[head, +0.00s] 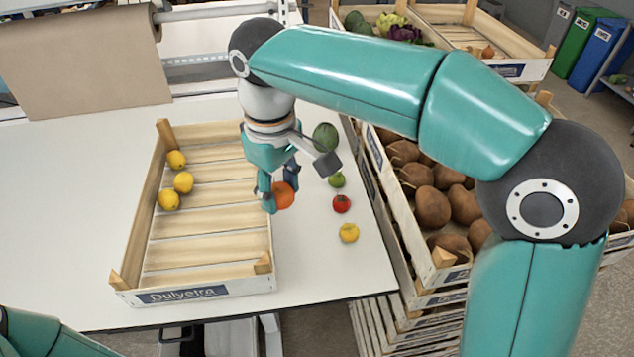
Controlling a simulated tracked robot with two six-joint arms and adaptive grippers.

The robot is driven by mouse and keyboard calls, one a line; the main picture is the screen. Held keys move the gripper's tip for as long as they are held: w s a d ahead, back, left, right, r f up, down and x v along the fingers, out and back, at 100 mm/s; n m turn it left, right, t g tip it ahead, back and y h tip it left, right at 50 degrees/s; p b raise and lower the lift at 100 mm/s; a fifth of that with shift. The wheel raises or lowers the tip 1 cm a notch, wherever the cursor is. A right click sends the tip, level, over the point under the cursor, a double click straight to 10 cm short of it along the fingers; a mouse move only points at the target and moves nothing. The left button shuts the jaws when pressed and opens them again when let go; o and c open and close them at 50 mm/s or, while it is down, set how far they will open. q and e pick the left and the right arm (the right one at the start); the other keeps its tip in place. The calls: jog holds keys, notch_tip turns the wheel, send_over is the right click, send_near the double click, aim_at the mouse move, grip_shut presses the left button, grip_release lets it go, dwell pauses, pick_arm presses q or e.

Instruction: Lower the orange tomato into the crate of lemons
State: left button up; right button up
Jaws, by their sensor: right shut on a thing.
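The orange tomato (284,196) is held between the fingers of my right gripper (278,194). In the picture it is at the right side of the wooden crate, near the crate's right wall; its exact height cannot be told. The slatted crate (205,285) stands on the white table, and its label reads "Dulyeira". Several lemons lie at its left side: one lemon (176,160) at the back, one lemon (183,182) in the middle, one lemon (168,200) in front. The rest of the crate floor is bare. My left gripper is out of view.
Right of the crate on the table (310,260) lie a dark green round vegetable (325,136), a green one (337,180), a red tomato (341,204) and a yellow one (348,233). Stacked crates of brown produce (433,207) stand right of the table. A brown paper roll (80,65) hangs at back left.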

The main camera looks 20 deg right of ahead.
send_over(208, 263)
notch_tip(208, 263, down, 6)
jog(key=shift+r, duration=0.1)
dwell(0.8)
jog(key=shift+f+b, duration=3.6)
jog(key=shift+f, duration=1.95)
jog(key=shift+f+b, duration=1.5)
jog(key=shift+f, duration=0.9)
